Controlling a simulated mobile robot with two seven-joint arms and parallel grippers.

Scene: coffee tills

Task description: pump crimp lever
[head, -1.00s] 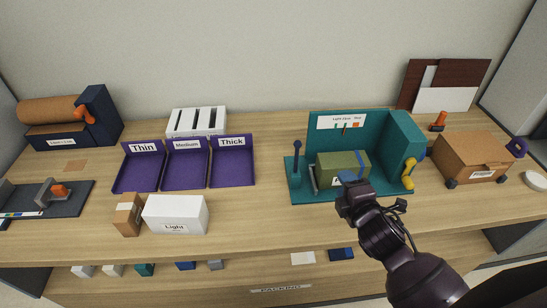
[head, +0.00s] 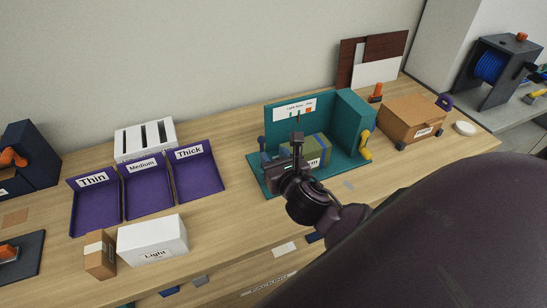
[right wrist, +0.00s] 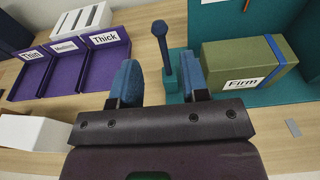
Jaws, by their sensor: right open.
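A teal station (head: 350,110) stands on the bench with a back panel and a right-hand block. At its left end a dark blue upright lever with a round knob (head: 262,142) stands on the teal base; it also shows in the right wrist view (right wrist: 165,48). A green box with a blue strap, labelled Firm (right wrist: 240,62), sits on the base right of the lever. My right gripper (head: 284,150) is open and empty, just in front of the lever. In the right wrist view the lever appears between the blue fingertips (right wrist: 158,72), apparently beyond them. My left gripper is not visible.
A yellow handle (head: 365,147) is on the station's right side. Purple trays marked Thin, Medium and Thick (head: 197,178) stand at left, with a white Light box (head: 153,240) in front. A brown carton (head: 412,117) is at right.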

